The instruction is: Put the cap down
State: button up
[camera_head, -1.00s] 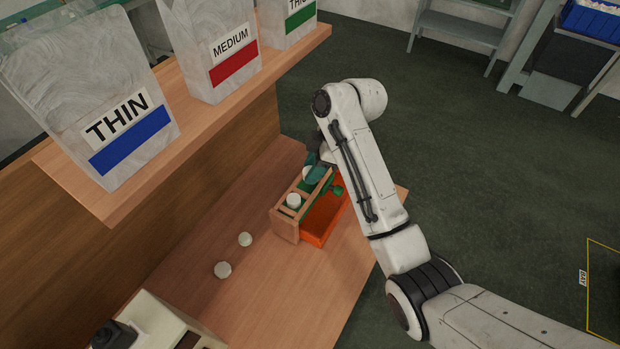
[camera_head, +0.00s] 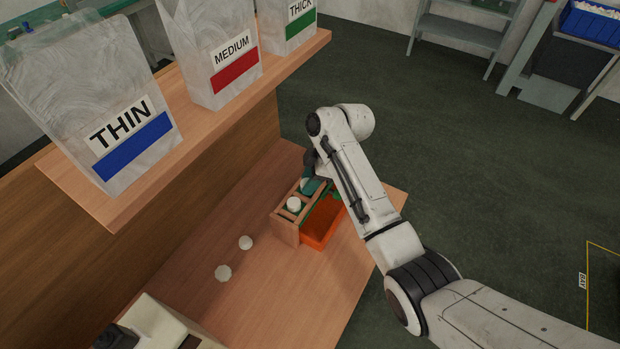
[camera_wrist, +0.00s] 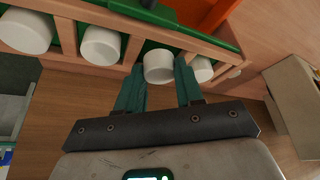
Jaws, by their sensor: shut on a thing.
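My gripper (camera_wrist: 158,85) is shut on a white round cap (camera_wrist: 158,66), held between its teal fingertips at the mouth of a slot in the wooden rack (camera_wrist: 182,32). I cannot tell whether this cap touches the slot's floor. More white caps sit in the slots beside it: two to the left (camera_wrist: 100,45) (camera_wrist: 25,30) and one close on the right (camera_wrist: 203,69). One cap (camera_head: 294,203) shows in a nearer slot.
An orange tray (camera_head: 318,233) adjoins the rack's right side. Two loose white caps (camera_head: 246,242) (camera_head: 223,272) lie on the table (camera_head: 265,290). A shelf with bags marked THIN (camera_head: 125,130), MEDIUM (camera_head: 232,50) and THICK (camera_head: 300,10) overhangs at left.

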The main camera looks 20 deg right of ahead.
jog(key=shift+s+f, duration=0.2)
jog(key=shift+f, duration=0.35)
jog(key=o, duration=1)
jog(key=shift+s+f+b, duration=0.1)
jog(key=shift+b, duration=0.2)
jog(key=shift+o, duration=0.4)
jog(key=shift+r, duration=0.25)
jog(key=v, duration=1.3)
jog(key=shift+w+a, duration=0.2)
jog(key=shift+w, duration=0.15)
jog(key=shift+r, duration=0.1)
jog(key=s+a+f+m+h, duration=0.2)
jog(key=s+f+m, duration=0.5)
jog(key=s+f, duration=0.65)
jog(key=s+d+m+h, duration=0.1)
jog(key=s+d+m, duration=0.1)
jog(key=s, duration=0.9)
jog(key=s+d+m+h, duration=0.1)
jog(key=s+m, duration=0.4)
jog(key=s, duration=0.7)
jog(key=shift+d+f+m+g+h, duration=0.3)
jog(key=shift+d+f+h, duration=0.1)
jog(key=shift+d, duration=0.45)
